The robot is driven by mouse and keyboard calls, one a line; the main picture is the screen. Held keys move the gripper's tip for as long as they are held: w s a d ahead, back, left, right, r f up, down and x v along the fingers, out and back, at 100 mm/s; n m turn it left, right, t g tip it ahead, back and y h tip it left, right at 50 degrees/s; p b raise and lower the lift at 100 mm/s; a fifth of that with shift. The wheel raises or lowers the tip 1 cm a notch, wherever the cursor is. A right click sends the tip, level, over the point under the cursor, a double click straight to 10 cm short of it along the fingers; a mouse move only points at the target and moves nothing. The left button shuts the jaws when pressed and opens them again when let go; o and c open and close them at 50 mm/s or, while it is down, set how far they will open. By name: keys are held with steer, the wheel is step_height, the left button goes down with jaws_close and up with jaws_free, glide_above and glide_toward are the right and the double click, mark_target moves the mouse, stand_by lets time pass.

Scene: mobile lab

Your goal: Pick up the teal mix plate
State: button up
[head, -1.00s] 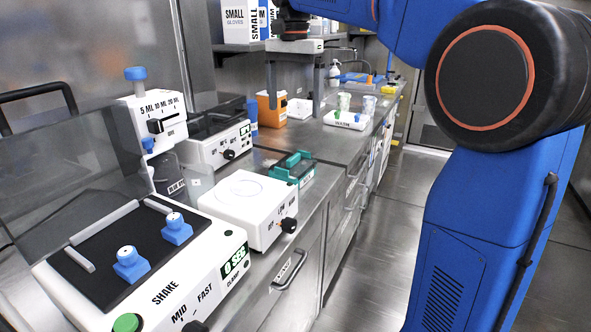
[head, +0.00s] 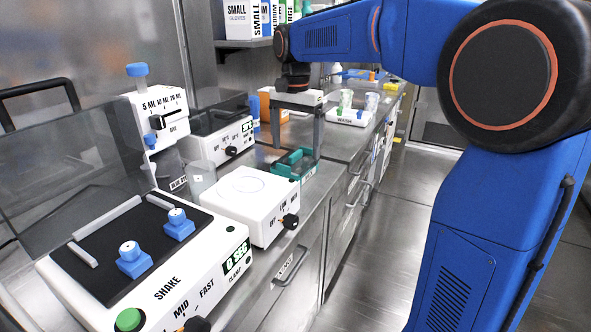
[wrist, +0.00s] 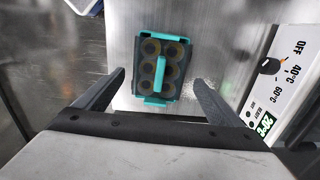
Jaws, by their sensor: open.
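The teal mix plate (head: 293,164) sits on the steel counter, behind the white dial box. In the wrist view the mix plate (wrist: 159,68) shows from above, with several round dark wells and a teal bar handle across its middle. My gripper (head: 295,152) is above and around the plate in the head view, pointing down. In the wrist view my gripper (wrist: 160,80) is open, with one finger left and one right of the plate. The fingers look apart from the plate. The exact height gap is hard to tell.
A white dial box (head: 250,205) stands just in front of the plate. A heater with dials (head: 220,143) stands to its left, and shows at right in the wrist view (wrist: 285,75). A shaker (head: 150,265) is nearest. A white wash tray (head: 345,117) lies farther back.

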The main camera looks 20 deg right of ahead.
mark_target(295, 153)
step_height(295, 153, down, 5)
steer(key=shift+s+a+r, duration=0.1)
steer(key=shift+s, duration=0.05)
steer(key=c, duration=1)
